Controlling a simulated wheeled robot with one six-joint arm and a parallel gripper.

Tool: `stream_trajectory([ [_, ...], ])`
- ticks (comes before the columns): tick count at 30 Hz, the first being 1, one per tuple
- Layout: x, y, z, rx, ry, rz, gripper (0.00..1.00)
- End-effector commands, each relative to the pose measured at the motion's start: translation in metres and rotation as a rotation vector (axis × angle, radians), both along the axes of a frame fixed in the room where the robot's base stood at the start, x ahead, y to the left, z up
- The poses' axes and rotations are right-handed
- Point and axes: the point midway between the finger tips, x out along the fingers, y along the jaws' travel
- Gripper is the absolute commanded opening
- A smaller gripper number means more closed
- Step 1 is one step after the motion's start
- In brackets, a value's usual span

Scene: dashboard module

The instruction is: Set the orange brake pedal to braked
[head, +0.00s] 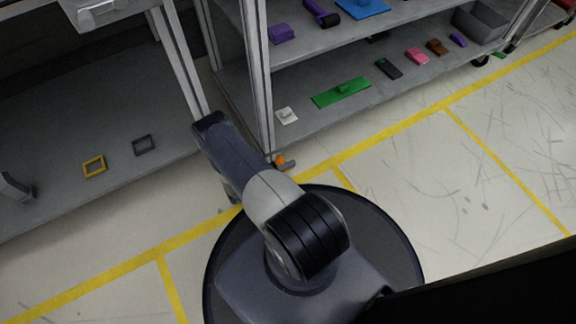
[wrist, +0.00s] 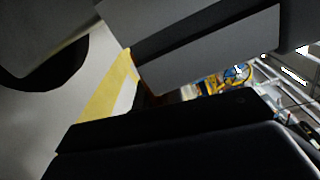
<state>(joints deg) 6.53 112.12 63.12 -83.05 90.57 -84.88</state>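A small orange pedal (head: 281,160) shows low down at the foot of the shelf's front post, just above my arm in the head view. A grey piece of its caster shows beside it; the rest is hidden behind my arm. The pedal's tilt is too small to read. My arm reaches up and left past it. I cannot make out my gripper's fingertips in the head view. In the wrist view large dark and grey parts fill much of the picture, and I cannot tell whether they are fingers. No pedal is clearly visible there.
The shelf unit's lower shelf holds a green plate (head: 341,92) and several small blocks. A workbench's lower shelf at left holds a yellow frame (head: 94,167) and a grey frame (head: 144,145). Yellow lines (head: 400,125) mark the floor, which is clear at right.

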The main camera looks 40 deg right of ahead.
Motion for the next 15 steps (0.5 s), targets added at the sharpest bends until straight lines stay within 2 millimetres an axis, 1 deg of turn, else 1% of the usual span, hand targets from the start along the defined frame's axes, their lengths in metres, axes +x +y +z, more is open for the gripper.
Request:
stream_trajectory([
  [1,0.0,0.0001,0.0,0.0,0.0,0.0,0.05],
  [3,0.0,0.0001,0.0,0.0,0.0,0.0,0.0],
  [11,0.0,0.0001,-0.0004,-0.001,-0.005,0.0,0.0],
  [15,0.0004,0.0,-0.0033,-0.014,-0.057,0.0,0.0],
])
